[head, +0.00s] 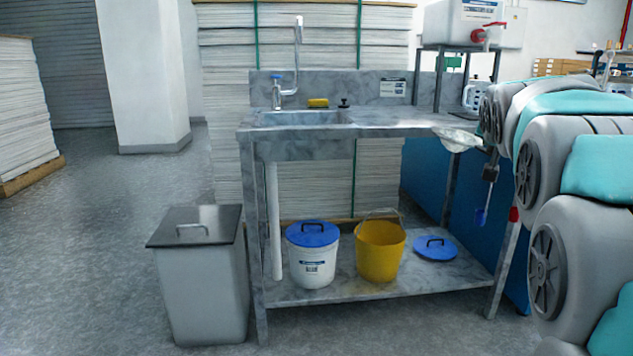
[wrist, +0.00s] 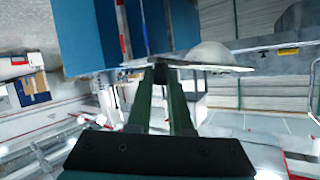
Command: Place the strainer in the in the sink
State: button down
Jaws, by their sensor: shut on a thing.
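The strainer (head: 458,137) is a pale, shallow bowl, held in the air by the right front corner of the sink counter. In the wrist view its rounded bowl (wrist: 209,53) and flat rim show just right of my fingertips. My gripper (wrist: 163,67) has dark green fingers and is shut on the strainer's edge or handle; which of these I cannot tell. In the head view my arm covers the right side and the fingers are not clear. The sink (head: 300,118) is a rectangular basin at the left of the grey marbled counter, away from the strainer.
A tall tap (head: 297,50) and yellow sponge (head: 318,103) are behind the basin. The counter (head: 395,124) is clear between sink and strainer. A rack with a white tank (head: 470,22) stands at right. A bin (head: 200,270) and yellow bucket (head: 380,252) are lower down.

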jog(key=w+a+f+n+y+p, duration=0.1)
jog(key=w+a+f, duration=0.25)
jog(key=f, duration=0.35)
jog(key=w+a+f+n+y+p, duration=0.1)
jog(key=w+a+f, duration=0.25)
jog(key=f, duration=0.35)
jog(key=w+a+f+n+y, duration=0.1)
jog(key=w+a+f, duration=0.1)
jog(key=a+f, duration=0.4)
jog(key=s+a+f+n+y+p, duration=0.1)
jog(key=a+f, duration=0.3)
jog(key=f, duration=0.5)
jog(key=s+a+f+n+t+y+p, duration=0.1)
jog(key=s+a+f, duration=0.3)
jog(key=f, duration=0.5)
jog(key=shift+a+y, duration=0.4)
jog(key=shift+a, duration=0.15)
